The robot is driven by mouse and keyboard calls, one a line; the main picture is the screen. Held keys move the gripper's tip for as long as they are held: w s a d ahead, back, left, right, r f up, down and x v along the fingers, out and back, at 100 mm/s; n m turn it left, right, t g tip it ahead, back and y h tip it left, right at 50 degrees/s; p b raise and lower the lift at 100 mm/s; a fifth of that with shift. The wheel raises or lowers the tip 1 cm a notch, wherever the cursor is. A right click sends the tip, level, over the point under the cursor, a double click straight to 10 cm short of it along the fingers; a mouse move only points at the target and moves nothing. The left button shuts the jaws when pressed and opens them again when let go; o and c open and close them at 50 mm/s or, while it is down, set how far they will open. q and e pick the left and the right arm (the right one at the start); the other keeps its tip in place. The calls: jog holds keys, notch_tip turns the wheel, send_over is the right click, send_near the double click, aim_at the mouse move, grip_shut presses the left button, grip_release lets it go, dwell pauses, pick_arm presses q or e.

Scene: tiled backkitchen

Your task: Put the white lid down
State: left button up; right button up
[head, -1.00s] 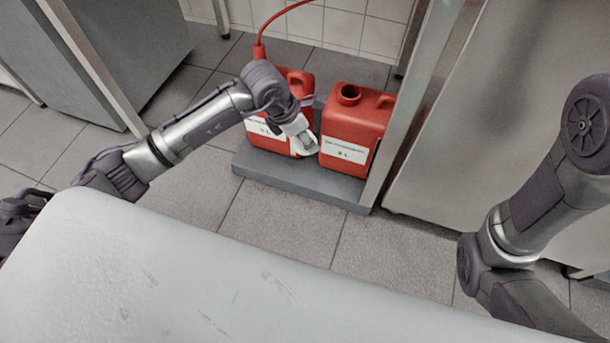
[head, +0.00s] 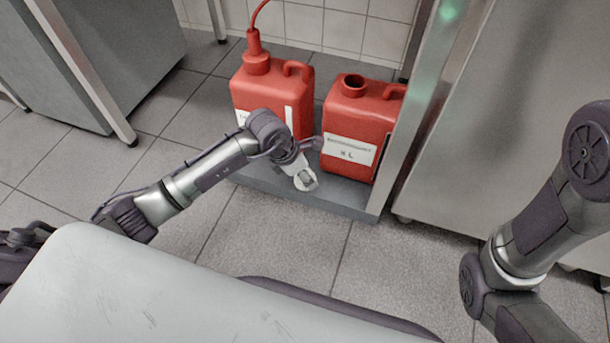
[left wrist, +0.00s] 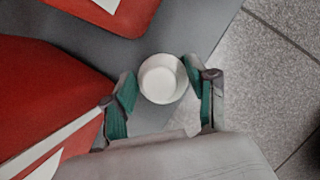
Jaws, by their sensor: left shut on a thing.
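The white lid (left wrist: 162,77) is a small round cap, held between the green-padded fingers of my left gripper (left wrist: 160,88) in the left wrist view. In the head view, my left gripper (head: 302,174) is over the front edge of the grey platform (head: 335,204), in front of the two red canisters. The right canister (head: 366,120) has an open neck without a cap. The gap below the lid cannot be judged. My right arm shows at the right, but its gripper is out of view.
The left canister (head: 272,88) has a red cap with a hose (head: 260,14). A metal post (head: 413,110) and steel cabinet (head: 475,110) stand to the right of the platform. Tiled floor (head: 270,235) lies clear in front.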

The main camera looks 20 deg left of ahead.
pick_arm(q)
jog(key=shift+r, duration=0.1)
jog(key=o, duration=0.5)
jog(key=shift+o, duration=0.2)
jog(key=p+v, duration=0.8)
jog(key=v, duration=0.4)
